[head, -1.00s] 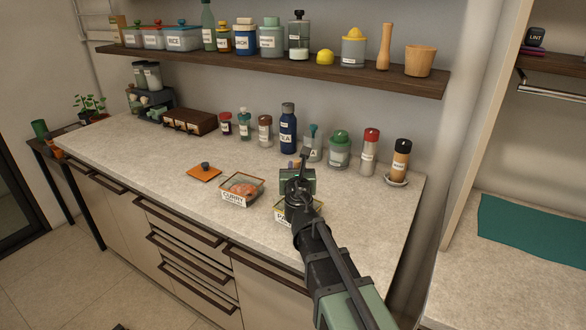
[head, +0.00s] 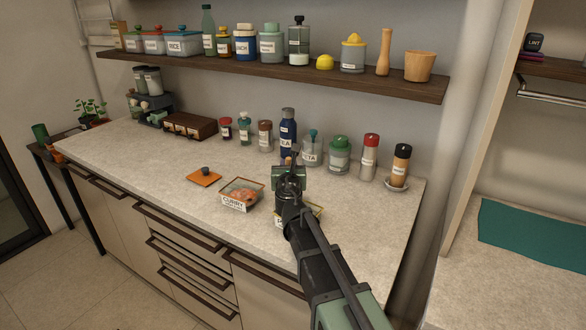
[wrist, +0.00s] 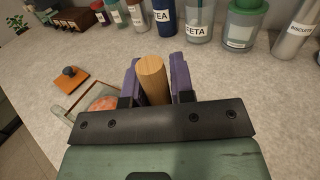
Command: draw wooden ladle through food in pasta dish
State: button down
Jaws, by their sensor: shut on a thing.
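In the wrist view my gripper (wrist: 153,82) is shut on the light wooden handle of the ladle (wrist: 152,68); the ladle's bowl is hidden. In the head view my gripper (head: 288,168) is over the pasta dish (head: 316,212), which is mostly covered by my arm, with only a corner and part of its label showing. I cannot see the food in it or whether the ladle touches it.
The curry dish (head: 240,193) with orange food stands just left of the pasta dish, and an orange lid (head: 204,176) lies behind it. Several jars and a blue tea bottle (head: 288,132) line the back of the counter. A loaded shelf (head: 270,69) hangs above.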

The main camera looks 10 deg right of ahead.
jog(key=shift+s+d, duration=0.2)
jog(key=shift+s, duration=0.4)
jog(key=shift+s+d, duration=0.15)
jog(key=shift+s, duration=0.45)
dwell(0.8)
jog(key=shift+r, duration=0.1)
notch_tip(320, 180, up, 13)
jog(key=p, duration=1.3)
